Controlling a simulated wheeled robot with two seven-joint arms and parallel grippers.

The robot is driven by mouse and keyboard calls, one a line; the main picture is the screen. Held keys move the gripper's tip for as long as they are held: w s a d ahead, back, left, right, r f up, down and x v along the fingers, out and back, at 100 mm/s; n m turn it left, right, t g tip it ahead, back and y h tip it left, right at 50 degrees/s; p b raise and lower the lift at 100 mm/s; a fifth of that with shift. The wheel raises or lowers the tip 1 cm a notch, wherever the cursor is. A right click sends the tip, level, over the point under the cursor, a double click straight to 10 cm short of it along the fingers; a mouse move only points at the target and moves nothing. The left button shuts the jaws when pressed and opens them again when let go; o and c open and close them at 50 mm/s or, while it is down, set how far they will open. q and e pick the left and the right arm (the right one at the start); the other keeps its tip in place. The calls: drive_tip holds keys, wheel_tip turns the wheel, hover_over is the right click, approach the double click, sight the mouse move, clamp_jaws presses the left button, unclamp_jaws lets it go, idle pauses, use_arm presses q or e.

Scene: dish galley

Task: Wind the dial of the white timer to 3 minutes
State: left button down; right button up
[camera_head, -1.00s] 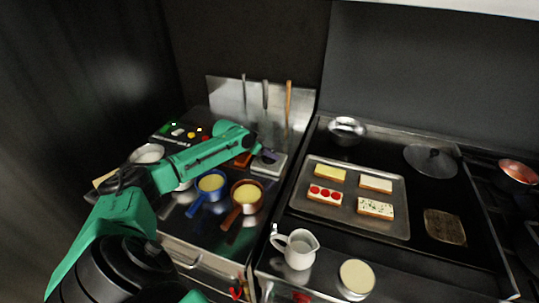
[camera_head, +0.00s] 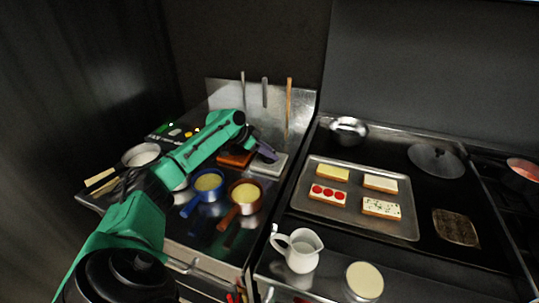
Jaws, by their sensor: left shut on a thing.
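The white timer (camera_head: 273,166) is a low, pale square block on the steel counter, left of the stove. My left gripper (camera_head: 267,154) comes in from the left and points down at the timer's top. Its fingers are shut on the timer's dial, which they mostly hide. The dial's marks and setting are too small to read. My right gripper is not in view.
An orange-brown block (camera_head: 235,158) sits close left of the timer. A blue pan (camera_head: 208,183) and a brown pan (camera_head: 243,194) stand in front. A tray (camera_head: 310,207) of toasts and a white jug (camera_head: 301,252) are to the right.

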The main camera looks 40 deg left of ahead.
use_arm(q)
drive_tip(key=shift+s+d+f+m+g+h+b, duration=0.15)
drive_tip(key=shift+f+m+g+h+b, duration=0.2)
drive_tip(key=shift+m+b, duration=0.4)
idle(3.6)
drive_tip(key=shift+c, duration=2)
unclamp_jaws()
drive_tip(key=shift+r, duration=0.1)
drive_tip(key=shift+r, duration=0.1)
drive_tip(key=shift+a+r, duration=0.15)
drive_tip(key=shift+a, duration=0.15)
drive_tip(key=b+v, duration=0.3)
drive_tip(key=v, duration=1.1)
drive_tip(key=shift+s+b, duration=0.15)
drive_tip(key=shift+b, duration=0.15)
